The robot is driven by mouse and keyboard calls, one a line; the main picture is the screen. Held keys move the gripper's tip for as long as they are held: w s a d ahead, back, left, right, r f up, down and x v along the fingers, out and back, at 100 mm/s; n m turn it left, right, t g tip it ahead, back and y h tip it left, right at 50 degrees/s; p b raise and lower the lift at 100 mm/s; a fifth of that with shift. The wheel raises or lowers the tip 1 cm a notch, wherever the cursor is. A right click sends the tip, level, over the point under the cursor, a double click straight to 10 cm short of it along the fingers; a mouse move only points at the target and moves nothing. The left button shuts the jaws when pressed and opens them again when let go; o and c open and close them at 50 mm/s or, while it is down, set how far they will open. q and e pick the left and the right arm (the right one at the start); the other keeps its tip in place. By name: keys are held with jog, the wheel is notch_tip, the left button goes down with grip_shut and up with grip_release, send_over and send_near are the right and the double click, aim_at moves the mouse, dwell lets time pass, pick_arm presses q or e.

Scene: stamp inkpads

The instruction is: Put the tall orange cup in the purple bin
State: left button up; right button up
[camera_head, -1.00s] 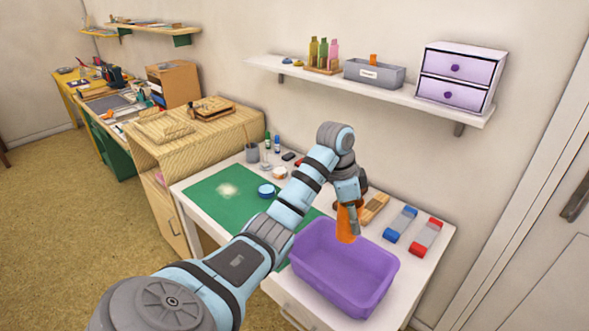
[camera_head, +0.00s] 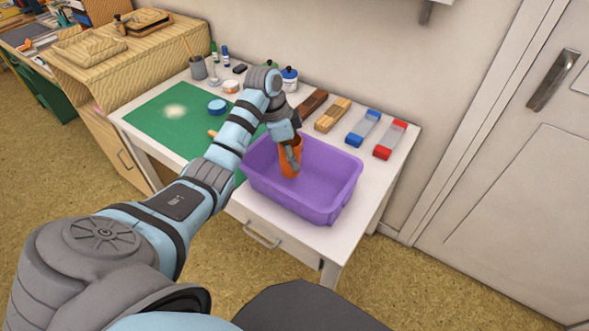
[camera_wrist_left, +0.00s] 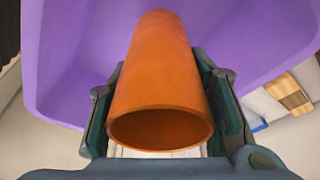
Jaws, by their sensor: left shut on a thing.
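The tall orange cup (camera_head: 289,164) is held by my left gripper (camera_head: 291,151), which is shut on it. In the left wrist view the orange cup (camera_wrist_left: 162,85) lies between the two fingers of the left gripper (camera_wrist_left: 165,100), its open mouth toward the camera. The purple bin (camera_head: 325,205) stands on the white table near its front edge. In the head view the cup overlaps the bin's inside, within the rim outline. Whether it touches the bin floor I cannot tell. The purple bin (camera_wrist_left: 75,60) fills much of the wrist view behind the cup. My right gripper is not in view.
Bottles stand behind the arm. A door is at right.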

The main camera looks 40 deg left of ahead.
pick_arm(q)
notch_tip(320, 180, down, 4)
jog(key=shift+s+d+r+b, duration=0.1)
jog(key=shift+s+d+b, duration=0.05)
jog(key=shift+b, duration=0.25)
jog(key=shift+f, duration=0.35)
jog(key=o, duration=1.1)
jog(key=shift+f, duration=0.1)
jog(key=shift+c, duration=0.2)
jog(key=p+v, duration=0.3)
jog(key=v, duration=0.9)
jog(key=shift+r, duration=0.2)
